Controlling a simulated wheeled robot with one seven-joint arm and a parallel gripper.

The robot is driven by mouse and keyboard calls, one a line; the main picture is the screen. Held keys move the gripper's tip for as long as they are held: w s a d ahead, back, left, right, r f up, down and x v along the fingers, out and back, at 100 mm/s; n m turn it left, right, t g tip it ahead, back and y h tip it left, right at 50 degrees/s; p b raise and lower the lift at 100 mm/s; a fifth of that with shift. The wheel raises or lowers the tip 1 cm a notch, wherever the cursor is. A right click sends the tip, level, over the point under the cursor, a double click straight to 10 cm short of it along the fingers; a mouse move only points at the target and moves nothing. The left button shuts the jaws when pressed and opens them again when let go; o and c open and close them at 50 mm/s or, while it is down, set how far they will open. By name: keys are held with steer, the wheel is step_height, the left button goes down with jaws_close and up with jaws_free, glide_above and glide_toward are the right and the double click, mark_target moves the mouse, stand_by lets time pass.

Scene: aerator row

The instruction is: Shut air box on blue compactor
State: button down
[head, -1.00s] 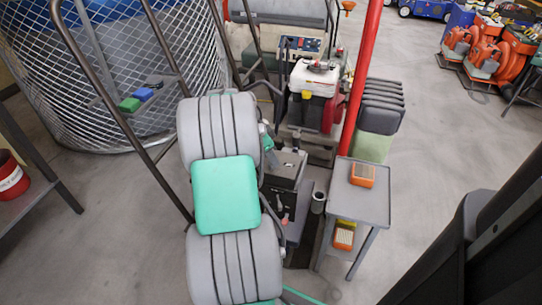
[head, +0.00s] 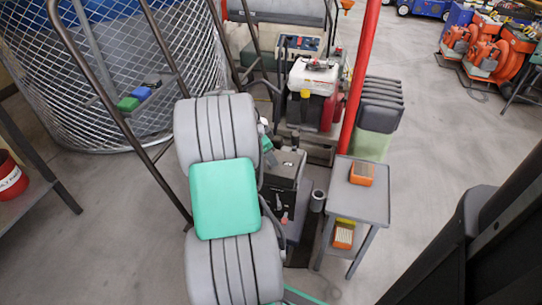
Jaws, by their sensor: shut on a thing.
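My arm, in grey and green links, fills the middle of the head view. My gripper does not show; the arm may hide it. I cannot make out the air box of a blue compactor. A blue machine (head: 432,8) stands at the far top right, small and cut off by the frame edge. No open lid can be told on it.
An engine with a white tank (head: 314,76) stands beyond the arm, beside a red post (head: 360,70). A grey stand (head: 368,202) holds an orange box (head: 362,173). A mesh cage (head: 110,70) is at left, orange machines (head: 485,45) at right. Floor right of the stand is clear.

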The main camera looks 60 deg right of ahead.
steer(key=shift+w+a+f, duration=0.25)
steer(key=shift+a+f, duration=0.25)
steer(key=shift+f, duration=0.2)
steer(key=c, duration=1.5)
jaws_free()
steer(key=shift+f, duration=0.1)
steer(key=shift+o, duration=0.6)
steer(key=shift+w, duration=0.2)
steer(key=shift+o, duration=1.4)
steer(key=shift+s, duration=0.15)
steer(key=shift+s+d, duration=0.1)
steer(key=shift+s, duration=0.05)
steer(key=shift+r, duration=0.25)
steer(key=shift+r, duration=0.3)
steer(key=p+v, duration=0.3)
steer(key=v, duration=0.4)
